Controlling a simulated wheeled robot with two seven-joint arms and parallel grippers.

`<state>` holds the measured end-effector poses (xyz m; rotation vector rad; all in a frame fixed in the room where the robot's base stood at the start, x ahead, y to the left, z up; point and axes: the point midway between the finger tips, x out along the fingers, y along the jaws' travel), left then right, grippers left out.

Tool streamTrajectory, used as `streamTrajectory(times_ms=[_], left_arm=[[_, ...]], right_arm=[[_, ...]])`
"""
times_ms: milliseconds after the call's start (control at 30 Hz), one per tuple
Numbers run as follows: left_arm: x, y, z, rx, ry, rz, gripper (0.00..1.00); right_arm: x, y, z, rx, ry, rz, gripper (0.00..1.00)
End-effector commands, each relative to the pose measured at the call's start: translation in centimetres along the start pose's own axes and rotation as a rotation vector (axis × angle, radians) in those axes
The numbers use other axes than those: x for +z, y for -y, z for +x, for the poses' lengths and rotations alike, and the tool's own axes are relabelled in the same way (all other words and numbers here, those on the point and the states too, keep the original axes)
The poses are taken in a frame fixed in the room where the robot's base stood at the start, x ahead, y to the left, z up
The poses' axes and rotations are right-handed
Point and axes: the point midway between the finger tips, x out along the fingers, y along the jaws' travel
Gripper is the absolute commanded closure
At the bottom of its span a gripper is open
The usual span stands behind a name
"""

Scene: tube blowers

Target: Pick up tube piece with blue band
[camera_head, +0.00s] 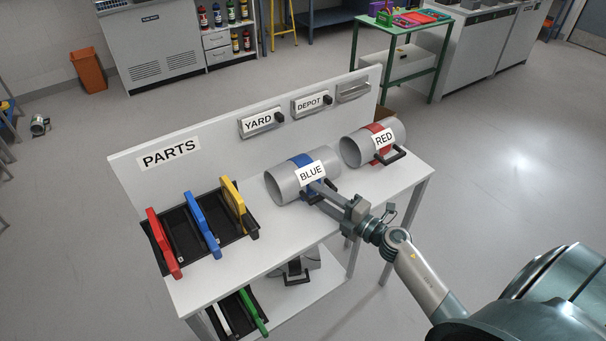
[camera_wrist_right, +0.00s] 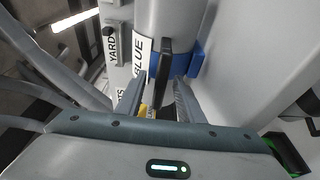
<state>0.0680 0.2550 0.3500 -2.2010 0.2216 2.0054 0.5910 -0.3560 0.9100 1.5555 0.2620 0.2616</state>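The grey tube piece with the blue band (camera_head: 302,160) lies on its side on the white table, with a "BLUE" label and a black handle facing me. My right gripper (camera_head: 322,188) reaches it from the lower right. In the right wrist view, the black handle (camera_wrist_right: 164,65) stands between the two fingers of the right gripper (camera_wrist_right: 159,82), with a gap visible beside it. The fingers are open and not shut on it. The blue band (camera_wrist_right: 194,62) shows behind the handle. My left gripper is not in view.
A tube piece with a red band (camera_head: 384,142) lies close by at the right. A black tray (camera_head: 176,226) with red, blue and yellow parts stands at the left. The table's back panel (camera_head: 215,142) rises behind. The table front between tray and tube is clear.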

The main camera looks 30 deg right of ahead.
Motion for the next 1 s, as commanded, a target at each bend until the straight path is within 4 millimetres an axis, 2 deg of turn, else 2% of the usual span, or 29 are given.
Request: streamTrajectory(times_ms=[333,467,500,833,1000], left_arm=[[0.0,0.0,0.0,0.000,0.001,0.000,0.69],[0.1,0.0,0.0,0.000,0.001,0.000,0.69],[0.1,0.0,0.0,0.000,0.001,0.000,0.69],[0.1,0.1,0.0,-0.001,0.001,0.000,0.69],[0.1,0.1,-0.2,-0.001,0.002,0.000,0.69]], right_arm=[[0.0,0.0,0.0,0.000,0.000,0.000,0.66],[0.0,0.0,0.0,0.000,0.000,-0.001,0.97],[0.0,0.0,0.0,0.000,0.000,-0.001,1.00],[0.1,-0.2,0.0,0.001,0.001,-0.002,1.00],[0.1,-1.0,0.0,0.000,0.000,-0.004,1.00]])
